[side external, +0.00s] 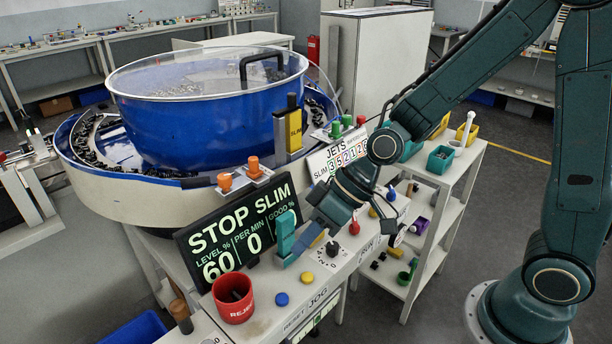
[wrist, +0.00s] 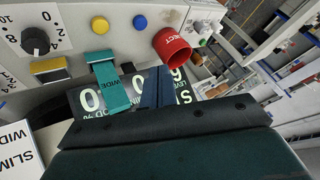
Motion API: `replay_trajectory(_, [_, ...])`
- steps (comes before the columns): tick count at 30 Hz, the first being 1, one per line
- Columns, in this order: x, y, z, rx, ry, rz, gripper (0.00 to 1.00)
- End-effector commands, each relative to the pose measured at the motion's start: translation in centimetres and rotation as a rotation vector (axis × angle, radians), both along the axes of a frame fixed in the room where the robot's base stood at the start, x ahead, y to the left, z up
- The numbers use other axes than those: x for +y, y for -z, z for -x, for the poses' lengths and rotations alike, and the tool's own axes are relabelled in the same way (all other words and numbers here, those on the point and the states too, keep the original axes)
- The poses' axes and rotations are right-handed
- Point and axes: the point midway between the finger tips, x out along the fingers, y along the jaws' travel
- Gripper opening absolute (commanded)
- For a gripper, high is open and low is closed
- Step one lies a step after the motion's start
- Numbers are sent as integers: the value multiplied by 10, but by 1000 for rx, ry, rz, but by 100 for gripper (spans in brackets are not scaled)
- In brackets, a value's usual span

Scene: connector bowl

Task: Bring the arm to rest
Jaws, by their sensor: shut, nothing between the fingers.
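My gripper (wrist: 158,72) is shut and empty in the wrist view, its two dark blue fingers side by side in front of the lit display. That piece also shows in the wrist view (wrist: 110,84), left of the fingers. I cannot tell whether they touch. The arm is bent, reaching from the right toward the panel.
A STOP SLIM display (side external: 240,228) and a red REJECT cup (side external: 233,298) stand by the gripper. A blue bowl feeder (side external: 205,120) is behind. The panel has knobs and a blue button (side external: 281,299). A shelf cart (side external: 440,210) stands at right.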

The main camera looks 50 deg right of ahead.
Motion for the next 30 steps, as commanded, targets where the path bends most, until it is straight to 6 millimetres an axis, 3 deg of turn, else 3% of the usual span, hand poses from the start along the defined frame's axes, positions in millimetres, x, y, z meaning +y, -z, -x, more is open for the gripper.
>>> replay_trajectory(14, [-64, -65, 38, -41, 103, 219, 0])
replay_trajectory(30, [-134, -121, 112, -38, 350, 375, 0])
